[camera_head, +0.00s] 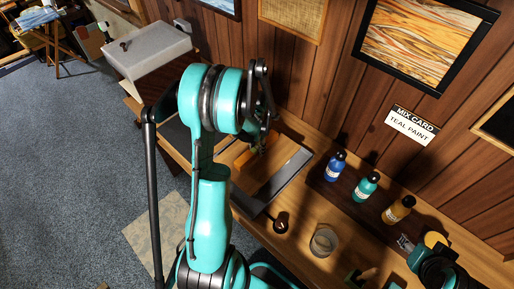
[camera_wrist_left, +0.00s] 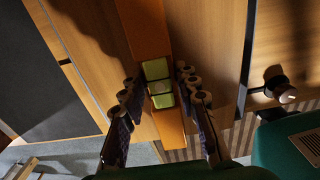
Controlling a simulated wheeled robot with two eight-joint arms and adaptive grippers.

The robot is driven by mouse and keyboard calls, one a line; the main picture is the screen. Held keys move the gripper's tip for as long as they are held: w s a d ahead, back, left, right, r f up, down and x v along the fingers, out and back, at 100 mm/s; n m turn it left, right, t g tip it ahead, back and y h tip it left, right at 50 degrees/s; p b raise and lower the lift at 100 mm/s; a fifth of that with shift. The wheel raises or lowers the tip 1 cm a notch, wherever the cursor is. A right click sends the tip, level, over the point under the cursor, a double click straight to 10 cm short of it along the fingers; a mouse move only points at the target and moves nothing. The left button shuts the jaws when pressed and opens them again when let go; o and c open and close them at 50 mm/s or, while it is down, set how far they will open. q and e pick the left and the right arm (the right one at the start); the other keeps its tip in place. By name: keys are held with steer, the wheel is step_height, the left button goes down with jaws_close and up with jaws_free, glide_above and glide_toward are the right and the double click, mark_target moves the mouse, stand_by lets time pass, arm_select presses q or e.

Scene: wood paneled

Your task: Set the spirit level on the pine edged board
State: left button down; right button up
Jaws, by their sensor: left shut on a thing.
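The spirit level is an orange bar with green vials; in the left wrist view the spirit level (camera_wrist_left: 148,28) runs between my fingers. My left gripper (camera_wrist_left: 160,92) is shut on it at the vials. In the head view the spirit level (camera_head: 243,160) is partly hidden by my left arm and gripper (camera_head: 258,142). A brown wooden board (camera_head: 282,165) with a dark grey strip along its front lies below it; wood also fills the left wrist view (camera_wrist_left: 205,30). I cannot tell whether level and board touch. My right gripper (camera_head: 408,246) seems to be at the lower right, its fingers unclear.
Blue (camera_head: 335,166), teal (camera_head: 367,186) and amber (camera_head: 398,209) bottles stand along the back of the bench. A glass jar (camera_head: 324,241) and a small dark knobbed item (camera_head: 281,224) are near the front.

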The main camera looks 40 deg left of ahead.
arm_select(q)
steer(key=shift+f, duration=0.2)
stand_by(0.4)
steer(key=c, duration=0.7)
jaws_free()
steer(key=shift+c, duration=0.2)
step_height(320, 180, up, 12)
steer(key=shift+s+f, duration=0.1)
stand_by(0.3)
